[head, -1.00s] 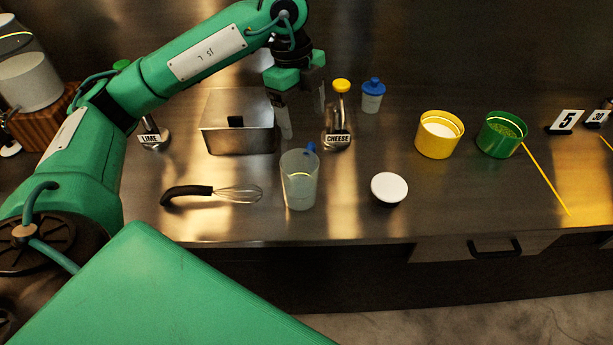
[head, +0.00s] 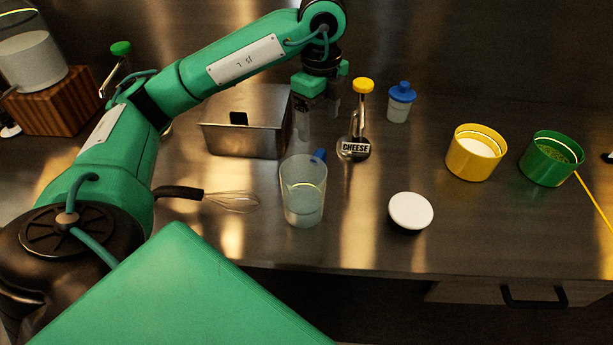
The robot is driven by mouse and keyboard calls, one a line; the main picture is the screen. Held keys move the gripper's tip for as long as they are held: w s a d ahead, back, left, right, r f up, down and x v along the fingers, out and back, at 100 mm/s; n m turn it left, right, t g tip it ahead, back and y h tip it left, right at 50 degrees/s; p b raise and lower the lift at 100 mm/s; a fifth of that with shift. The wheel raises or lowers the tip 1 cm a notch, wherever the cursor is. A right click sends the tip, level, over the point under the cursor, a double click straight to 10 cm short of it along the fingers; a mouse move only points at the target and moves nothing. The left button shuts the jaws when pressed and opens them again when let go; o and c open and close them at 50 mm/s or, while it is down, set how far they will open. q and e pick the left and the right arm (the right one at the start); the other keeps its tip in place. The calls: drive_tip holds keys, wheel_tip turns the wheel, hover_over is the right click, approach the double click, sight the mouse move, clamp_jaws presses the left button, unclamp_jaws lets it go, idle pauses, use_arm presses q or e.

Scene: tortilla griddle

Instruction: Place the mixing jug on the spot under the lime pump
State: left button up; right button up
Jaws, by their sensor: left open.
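The mixing jug (head: 303,200) is a clear, upright cup standing on the steel counter, near its front edge. A small blue part (head: 320,155) shows at its back rim. The lime pump (head: 120,48) has a green top at the left; my left arm hides its lower part, its label and the spot under it. My left gripper (head: 318,118) is open and empty, pointing down behind and above the jug, between the metal bin and the cheese pump. It appears apart from the jug. My right gripper is not in view.
A metal bin (head: 240,140) stands behind the jug, a whisk (head: 180,192) lies left. The cheese pump (head: 355,148), a blue-capped bottle (head: 400,103), a white round lid (head: 411,211), and yellow (head: 474,155) and green (head: 550,160) tubs stand right. Counter between lid and tubs is clear.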

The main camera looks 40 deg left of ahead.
sight(318, 151)
use_arm(q)
wheel_tip(318, 151, down, 6)
drive_tip(key=shift+r, duration=0.1)
drive_tip(key=shift+f, duration=0.5)
wheel_tip(318, 151, down, 4)
drive_tip(key=shift+s+d+f+p, duration=0.1)
drive_tip(key=shift+p, duration=0.75)
drive_tip(key=shift+f, duration=0.45)
drive_tip(key=c, duration=1.5)
drive_tip(key=shift+o, duration=0.2)
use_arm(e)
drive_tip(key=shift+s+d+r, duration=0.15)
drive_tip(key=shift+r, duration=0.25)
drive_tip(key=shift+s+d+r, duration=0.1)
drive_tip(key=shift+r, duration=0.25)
